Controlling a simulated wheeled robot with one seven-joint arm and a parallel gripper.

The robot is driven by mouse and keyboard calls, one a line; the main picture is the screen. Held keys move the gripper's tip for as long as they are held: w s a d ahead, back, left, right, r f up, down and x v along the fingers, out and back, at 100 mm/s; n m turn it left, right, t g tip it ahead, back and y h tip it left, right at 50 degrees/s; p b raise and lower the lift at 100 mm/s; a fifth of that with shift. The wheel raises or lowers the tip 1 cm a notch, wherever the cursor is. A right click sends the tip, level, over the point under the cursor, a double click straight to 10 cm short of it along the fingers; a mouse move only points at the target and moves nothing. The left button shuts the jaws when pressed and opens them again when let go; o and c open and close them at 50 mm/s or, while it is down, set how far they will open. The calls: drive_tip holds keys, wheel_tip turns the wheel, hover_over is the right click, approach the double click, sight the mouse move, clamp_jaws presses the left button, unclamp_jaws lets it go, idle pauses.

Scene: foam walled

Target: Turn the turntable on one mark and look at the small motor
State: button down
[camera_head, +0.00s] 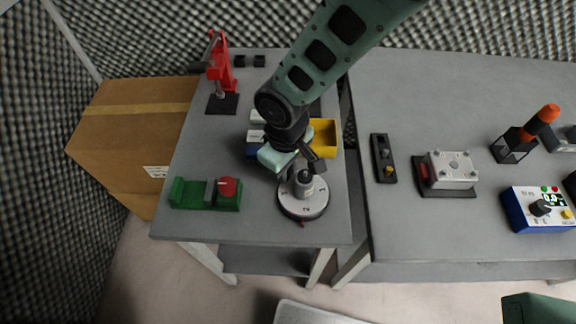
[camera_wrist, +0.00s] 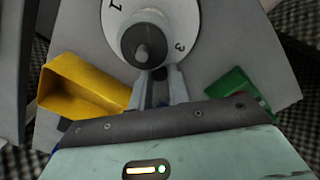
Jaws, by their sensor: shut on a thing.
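The turntable (camera_head: 292,209) is a pale round disc with dark numerals, at the front right of the left table. A red pointer (camera_head: 302,224) shows at its front edge. The small motor (camera_head: 305,180), a grey cylinder with a stub shaft, stands on the disc. In the wrist view the motor (camera_wrist: 147,42) is seen shaft-on, with numerals 1 and 3 on the turntable (camera_wrist: 183,22). My gripper (camera_wrist: 160,78) is at the disc beside the motor, shut on a small dark piece between its fingertips; what that piece belongs to is partly hidden. My gripper (camera_head: 308,166) partly hides the disc's far side.
A yellow bin (camera_head: 325,138) stands just behind the turntable. A green fixture with a red knob (camera_head: 227,187) is to its left, a red press (camera_head: 220,70) farther back. The right table holds a metal block (camera_head: 452,168) and a blue control box (camera_head: 540,210). A cardboard box (camera_head: 125,125) is left.

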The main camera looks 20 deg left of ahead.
sight(287, 205)
drive_tip(key=shift+s+a+n+b, duration=0.15)
drive_tip(key=shift+s+n, duration=0.25)
drive_tip(key=shift+n, duration=0.55)
drive_tip(key=shift+s+a+n+b, duration=0.15)
drive_tip(key=shift+s+n, duration=0.2)
drive_tip(key=shift+n, duration=0.6)
drive_tip(key=shift+s+d+r+n, duration=0.1)
drive_tip(key=shift+s+n, duration=0.35)
drive_tip(key=shift+n, duration=0.65)
drive_tip(key=shift+s+d+n, duration=0.1)
drive_tip(key=shift+s+n, duration=0.35)
drive_tip(key=shift+n, duration=0.65)
drive_tip(key=shift+s+d+n, duration=0.2)
drive_tip(key=shift+s+n, duration=0.2)
drive_tip(key=shift+n, duration=0.65)
drive_tip(key=shift+s+d+n, duration=0.2)
drive_tip(key=shift+s+n, duration=0.2)
drive_tip(key=shift+n, duration=0.65)
drive_tip(key=shift+s+d+n+p, duration=0.2)
drive_tip(key=shift+s+d+n, duration=0.05)
drive_tip(key=shift+n, duration=0.6)
drive_tip(key=shift+s+d+n+p, duration=0.2)
drive_tip(key=shift+d+n, duration=0.05)
drive_tip(key=shift+n, duration=0.6)
drive_tip(key=shift+d+n, duration=0.1)
drive_tip(key=shift+n, duration=0.2)
drive_tip(key=c, duration=1.3)
unclamp_jaws()
drive_tip(key=shift+c, duration=0.2)
